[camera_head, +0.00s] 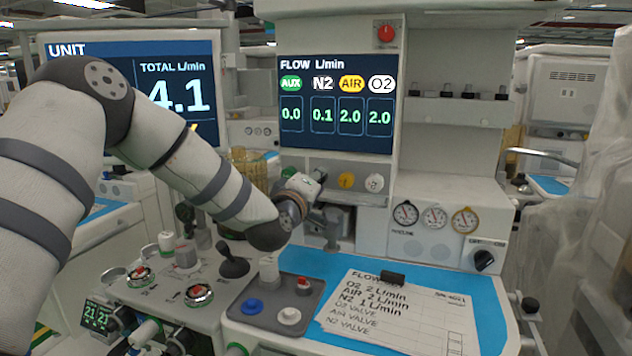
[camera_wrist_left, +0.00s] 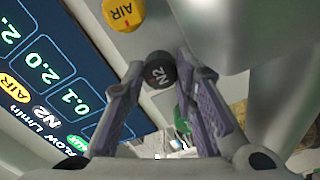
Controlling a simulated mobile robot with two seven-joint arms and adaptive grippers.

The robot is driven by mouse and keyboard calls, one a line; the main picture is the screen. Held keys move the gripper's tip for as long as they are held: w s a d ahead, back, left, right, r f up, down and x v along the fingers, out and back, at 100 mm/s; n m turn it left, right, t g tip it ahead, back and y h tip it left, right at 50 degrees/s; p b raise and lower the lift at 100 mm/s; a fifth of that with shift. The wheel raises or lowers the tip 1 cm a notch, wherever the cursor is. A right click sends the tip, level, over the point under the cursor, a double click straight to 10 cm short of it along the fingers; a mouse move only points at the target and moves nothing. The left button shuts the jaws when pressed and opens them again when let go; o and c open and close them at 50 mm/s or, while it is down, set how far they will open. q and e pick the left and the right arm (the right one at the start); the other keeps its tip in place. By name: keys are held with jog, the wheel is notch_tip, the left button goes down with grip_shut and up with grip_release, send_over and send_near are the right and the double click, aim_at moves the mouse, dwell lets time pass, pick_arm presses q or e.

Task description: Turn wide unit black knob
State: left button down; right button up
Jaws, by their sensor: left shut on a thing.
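The black knob marked N2 (camera_wrist_left: 160,71) sits on the front panel of the wide unit, next to the yellow AIR knob (camera_wrist_left: 122,13). My left gripper (camera_wrist_left: 158,66) is shut on the N2 knob, one finger on each side of it. In the head view my left gripper (camera_head: 312,186) is at the panel just below the flow display (camera_head: 335,105) and hides the N2 knob. The display reads N2 0.1, AIR 2.0 and O2 2.0. The yellow knob (camera_head: 346,180) and white knob (camera_head: 374,183) are to its right. My right gripper is out of view.
Another black knob (camera_head: 484,260) is on the lower right of the unit, past the gauges (camera_head: 435,217). A paper note (camera_head: 395,312) listing flow values lies on the blue worktop (camera_head: 462,288). A grey tray (camera_head: 270,325) with small parts lies left of it.

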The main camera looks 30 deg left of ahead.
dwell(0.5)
pick_arm(q)
jog(key=c, duration=1.6)
grip_release()
jog(key=shift+o, duration=0.2)
